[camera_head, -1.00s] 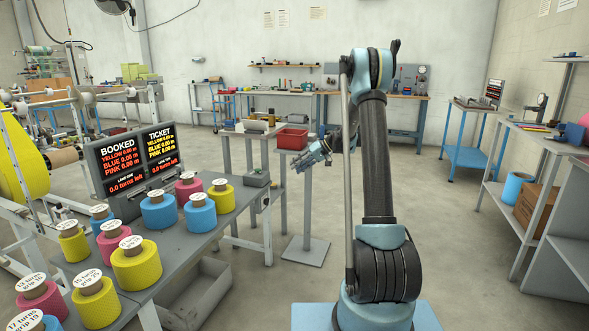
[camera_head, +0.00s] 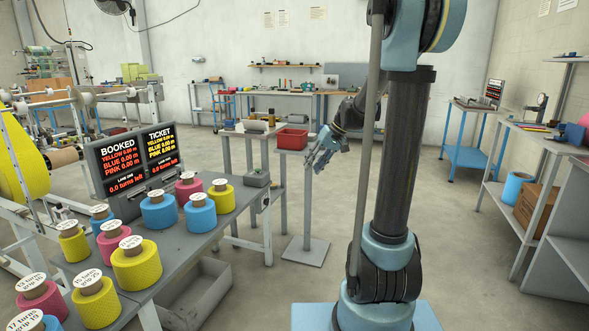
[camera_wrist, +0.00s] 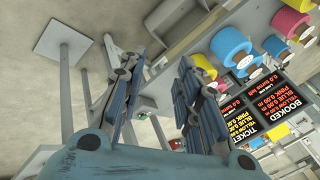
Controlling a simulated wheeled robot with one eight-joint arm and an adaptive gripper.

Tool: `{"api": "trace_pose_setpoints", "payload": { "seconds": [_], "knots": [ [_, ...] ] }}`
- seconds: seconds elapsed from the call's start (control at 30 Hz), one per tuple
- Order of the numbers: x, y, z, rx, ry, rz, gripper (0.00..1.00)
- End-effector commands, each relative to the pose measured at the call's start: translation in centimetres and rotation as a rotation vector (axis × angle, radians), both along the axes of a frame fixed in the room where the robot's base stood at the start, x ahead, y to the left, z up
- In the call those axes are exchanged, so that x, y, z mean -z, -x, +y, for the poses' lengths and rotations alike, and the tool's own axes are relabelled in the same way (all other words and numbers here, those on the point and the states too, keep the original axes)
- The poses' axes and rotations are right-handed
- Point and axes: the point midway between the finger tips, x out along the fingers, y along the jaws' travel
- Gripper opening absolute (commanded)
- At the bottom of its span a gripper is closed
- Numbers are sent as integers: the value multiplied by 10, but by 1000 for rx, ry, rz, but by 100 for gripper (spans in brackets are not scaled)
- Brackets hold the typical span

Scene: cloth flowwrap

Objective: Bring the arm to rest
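My gripper (camera_head: 322,152) hangs in the air in the head view, right of the roll table and in front of the red bin's stand. In the wrist view its two fingers (camera_wrist: 150,95) stand apart with a gap between them and nothing held. My arm rises from its base at the lower right of the head view, and its upper part runs out of the top of the frame.
A grey table (camera_head: 180,252) at the left bears several yellow, blue and pink rolls and a display (camera_head: 135,155). A red bin (camera_head: 291,139) stands behind my gripper. Shelves (camera_head: 545,150) line the right side. The floor (camera_head: 460,240) beside my arm is clear.

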Motion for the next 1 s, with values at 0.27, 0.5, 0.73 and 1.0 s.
{"api": "trace_pose_setpoints", "payload": {
  "seconds": [0.27, 0.5, 0.73, 1.0],
  "knots": [
    [0, 76, -20, 53, 99, 16, 31],
    [11, 139, -39, 101, 184, 22, 31],
    [29, 196, -58, 147, 264, 26, 31],
    [60, 257, -81, 202, 357, 23, 31]
  ]
}}
